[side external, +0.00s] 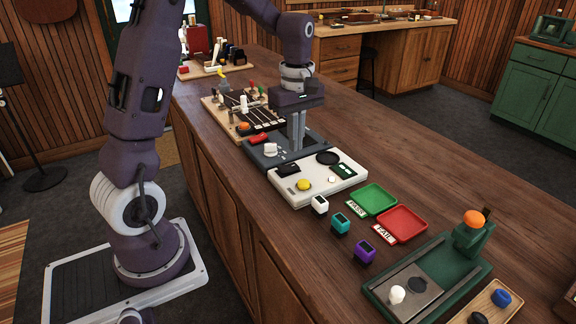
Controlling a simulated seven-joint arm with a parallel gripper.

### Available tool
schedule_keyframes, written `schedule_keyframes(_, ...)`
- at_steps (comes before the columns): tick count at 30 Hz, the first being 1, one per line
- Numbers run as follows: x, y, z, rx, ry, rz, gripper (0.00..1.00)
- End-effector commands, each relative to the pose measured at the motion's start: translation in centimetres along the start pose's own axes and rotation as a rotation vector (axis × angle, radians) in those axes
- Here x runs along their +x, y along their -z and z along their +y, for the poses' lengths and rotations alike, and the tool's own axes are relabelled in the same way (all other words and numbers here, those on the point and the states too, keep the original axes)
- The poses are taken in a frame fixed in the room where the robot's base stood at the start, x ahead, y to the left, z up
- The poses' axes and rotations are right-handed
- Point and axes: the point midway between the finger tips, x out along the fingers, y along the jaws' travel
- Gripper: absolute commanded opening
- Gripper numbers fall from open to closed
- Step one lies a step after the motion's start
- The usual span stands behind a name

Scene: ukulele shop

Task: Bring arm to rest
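My gripper (297,147) hangs over the grey device (268,156) on the wooden counter, pointing down. Its two fingers are together at the middle of the hand, and I see nothing held between them. The fingertips are close to the back right part of the grey device; I cannot tell whether they touch it. My arm reaches over the counter from the left, with its upper links bent high.
The counter (440,204) holds a cream device (330,189), white, teal and purple small blocks, a green tray (372,200), a red tray (401,224) and a green fixture (455,258). A board with pegs (215,106) stands behind.

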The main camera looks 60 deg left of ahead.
Motion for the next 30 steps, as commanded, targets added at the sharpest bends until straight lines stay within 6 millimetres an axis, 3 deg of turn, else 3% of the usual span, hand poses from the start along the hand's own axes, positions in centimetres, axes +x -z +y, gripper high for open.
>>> schedule_keyframes(9, -2.9, 0.0, 0.0, 0.000, -0.002, 0.001, 0.00)
schedule_keyframes(17, -3.0, 0.0, 0.0, 0.000, 0.000, 0.000, 0.00)
schedule_keyframes(20, -4.0, -0.9, -0.5, 0.055, -0.021, 0.004, 0.00)
schedule_keyframes(23, -7.3, -4.3, -3.2, 0.296, -0.101, 0.030, 0.00)
schedule_keyframes(25, -9.6, -7.5, -6.6, 0.556, -0.176, 0.072, 0.00)
schedule_keyframes(27, -10.9, -10.2, -10.4, 0.819, -0.244, 0.132, 0.00)
schedule_keyframes(30, -11.2, -12.8, -15.2, 1.149, -0.320, 0.231, 0.00)
